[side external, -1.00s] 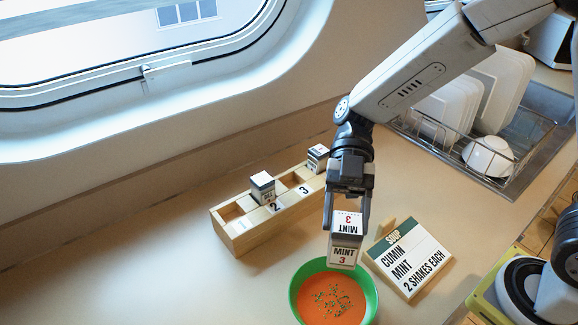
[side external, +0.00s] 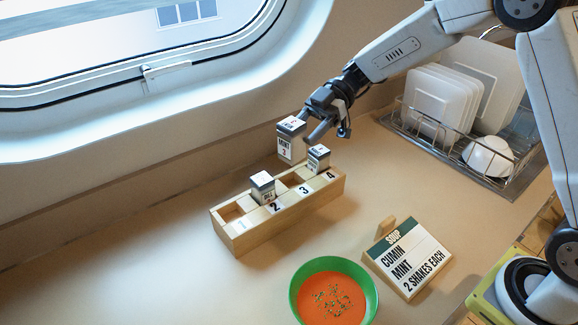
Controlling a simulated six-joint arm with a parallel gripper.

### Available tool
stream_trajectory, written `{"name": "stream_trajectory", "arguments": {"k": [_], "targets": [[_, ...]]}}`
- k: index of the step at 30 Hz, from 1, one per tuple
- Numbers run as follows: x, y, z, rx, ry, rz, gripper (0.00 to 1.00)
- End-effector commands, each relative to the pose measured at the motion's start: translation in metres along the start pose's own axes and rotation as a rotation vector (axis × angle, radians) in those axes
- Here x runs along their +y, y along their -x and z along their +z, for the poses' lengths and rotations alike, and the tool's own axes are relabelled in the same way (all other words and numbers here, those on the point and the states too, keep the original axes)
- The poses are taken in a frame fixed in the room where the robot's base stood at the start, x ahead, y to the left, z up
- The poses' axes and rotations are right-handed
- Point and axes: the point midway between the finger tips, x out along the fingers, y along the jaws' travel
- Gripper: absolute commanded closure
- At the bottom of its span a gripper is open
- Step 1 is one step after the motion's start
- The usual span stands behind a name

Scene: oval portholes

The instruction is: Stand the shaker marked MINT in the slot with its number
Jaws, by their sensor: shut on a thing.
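The MINT shaker (side external: 290,142), a white box with a dark top and the red number 3 under its name, is in my gripper (side external: 305,127). My gripper is shut on it and holds it upright, or nearly so, in the air. In the picture it shows just above the far side of the wooden rack (side external: 250,237). The rack has slots numbered along its front; 2, 3 and 4 are readable. The slot by number 3 (side external: 291,179) looks empty. One shaker (side external: 262,188) stands by number 2 and another (side external: 318,158) stands by number 4.
The leftmost slot (side external: 231,212) looks empty. A green bowl of orange soup (side external: 371,292) and a SOUP recipe card (side external: 408,260) stand in front of the rack. A dish rack (side external: 450,150) with plates is at the right. The counter left of the rack is clear.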

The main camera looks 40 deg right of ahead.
Motion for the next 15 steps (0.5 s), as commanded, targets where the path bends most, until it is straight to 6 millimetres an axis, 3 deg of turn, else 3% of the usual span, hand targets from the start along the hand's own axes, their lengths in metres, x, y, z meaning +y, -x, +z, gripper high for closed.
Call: {"name": "stream_trajectory", "arguments": {"k": [8,15], "targets": [[0.037,0.044,0.018,0.012,-0.061,0.146,1.00],[0.038,0.029,0.053,0.014,-0.066,0.148,1.00]]}}
